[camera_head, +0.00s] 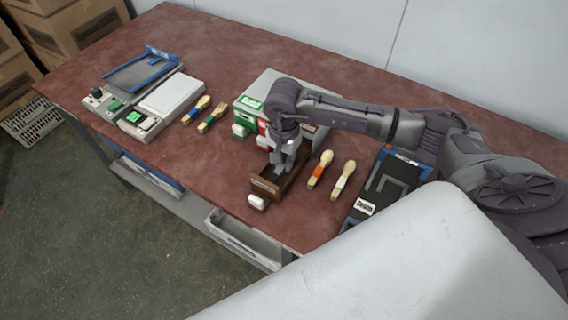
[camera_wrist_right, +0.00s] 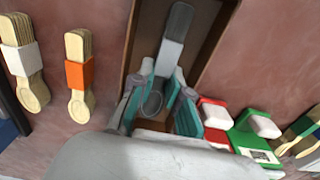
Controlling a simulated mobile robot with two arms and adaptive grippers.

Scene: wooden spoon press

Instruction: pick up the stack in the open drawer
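The open brown drawer (camera_head: 266,186) sticks out of the light cabinet (camera_head: 262,84) toward the table's front edge, with a white handle (camera_head: 258,202). In the right wrist view, a dark grey spoon stack with a pale band (camera_wrist_right: 170,53) lies lengthwise in the drawer (camera_wrist_right: 140,40). My right gripper (camera_head: 284,168) points down into the drawer. In the wrist view its teal-padded fingers (camera_wrist_right: 163,88) stand apart on either side of the stack, with a grey spoon bowl visible between them. I see no clear contact. My left gripper is not in view.
Orange-banded (camera_head: 320,169) and white-banded (camera_head: 343,181) spoon stacks lie right of the drawer. A black tray (camera_head: 385,185) is farther right. Blue-banded (camera_head: 196,110) and green-banded (camera_head: 213,118) stacks lie left of the cabinet, near a white-topped device (camera_head: 170,95).

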